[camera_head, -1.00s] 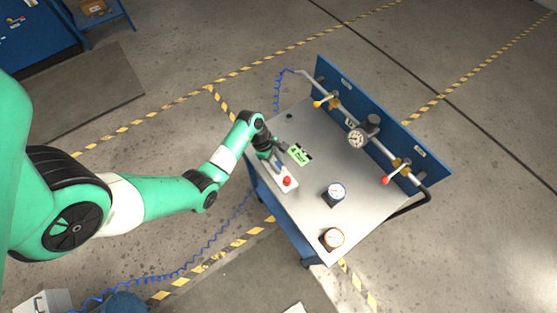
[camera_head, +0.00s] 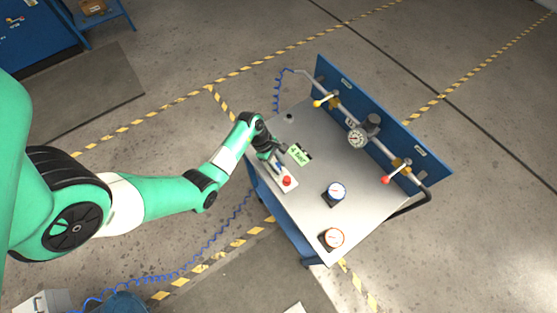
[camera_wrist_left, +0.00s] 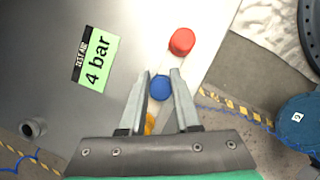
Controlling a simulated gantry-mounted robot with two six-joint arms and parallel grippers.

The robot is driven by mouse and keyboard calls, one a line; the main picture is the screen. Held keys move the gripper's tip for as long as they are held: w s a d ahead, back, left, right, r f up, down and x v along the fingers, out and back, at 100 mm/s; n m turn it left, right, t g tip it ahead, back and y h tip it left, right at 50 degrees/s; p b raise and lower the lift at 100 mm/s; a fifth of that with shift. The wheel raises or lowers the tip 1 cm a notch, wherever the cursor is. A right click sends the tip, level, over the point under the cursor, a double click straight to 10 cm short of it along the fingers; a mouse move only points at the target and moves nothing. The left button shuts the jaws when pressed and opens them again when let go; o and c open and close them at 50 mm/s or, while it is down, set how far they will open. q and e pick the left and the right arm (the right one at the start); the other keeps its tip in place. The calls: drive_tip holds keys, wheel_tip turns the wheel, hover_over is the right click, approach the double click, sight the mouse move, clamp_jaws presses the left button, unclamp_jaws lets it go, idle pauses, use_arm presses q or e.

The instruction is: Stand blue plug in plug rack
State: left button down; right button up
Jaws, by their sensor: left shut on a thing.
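My left gripper (camera_head: 276,166) is over the near left part of the bench top. In the left wrist view its two fingers (camera_wrist_left: 161,82) are shut on the blue plug (camera_wrist_left: 160,88), whose round top shows between them. The red plug (camera_wrist_left: 182,41) is just beyond the fingertips. In the head view the red plug (camera_head: 287,181) stands on the pale plug rack (camera_head: 290,188), close to my gripper. A yellow-orange thing (camera_wrist_left: 149,124) shows partly behind the left finger. Whether the blue plug touches the rack is hidden. My right gripper is not in view.
A green "4 bar" card (camera_head: 299,154) lies beside the gripper. Two round gauges (camera_head: 336,191) (camera_head: 333,238) stand on the bench (camera_head: 310,210). A pipe with a yellow-handled valve (camera_head: 325,101), a gauge (camera_head: 357,137) and a red-handled valve (camera_head: 391,176) runs along the blue back panel.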

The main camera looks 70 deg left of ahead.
sight(279, 166)
use_arm(q)
drive_tip(key=shift+f, duration=0.15)
drive_tip(key=shift+c, duration=0.3)
unclamp_jaws()
idle(0.4)
wheel_tip(279, 166, up, 8)
drive_tip(key=p, duration=0.8)
drive_tip(key=shift+f, duration=0.15)
drive_tip(key=shift+f, duration=0.1)
idle(0.3)
